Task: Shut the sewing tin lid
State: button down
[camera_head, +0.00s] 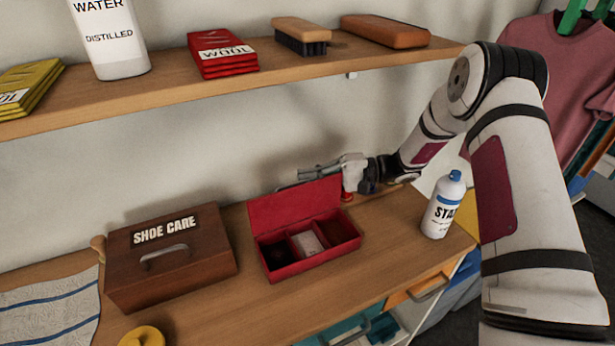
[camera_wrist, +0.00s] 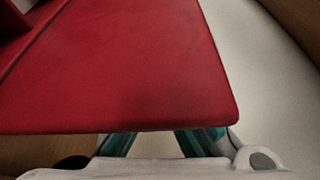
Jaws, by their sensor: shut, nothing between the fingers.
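The sewing tin (camera_head: 285,272) is a red box with compartments on the wooden worktop, holding a dark item and a pale item. Its red lid (camera_head: 293,205) stands open, raised upright at the back of the tin. My gripper (camera_head: 305,174) is shut and empty, just behind the lid near its upper edge. In the wrist view the lid (camera_wrist: 120,70) fills much of the picture and hides the fingertips. I cannot tell whether the fingers touch the lid.
A brown shoe care box (camera_head: 190,268) stands left of the tin. A shelf (camera_head: 290,68) with several goods runs above. A striped cloth (camera_head: 45,310) and a yellow round object (camera_head: 142,337) lie at front left.

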jog(key=shift+s+d+r+n+p, duration=0.25)
jog(key=shift+s+d+r, duration=0.1)
jog(key=shift+s, duration=0.35)
jog(key=shift+s+d+r+n+p, duration=0.25)
jog(key=shift+s+r, duration=0.1)
jog(key=shift+s, duration=0.3)
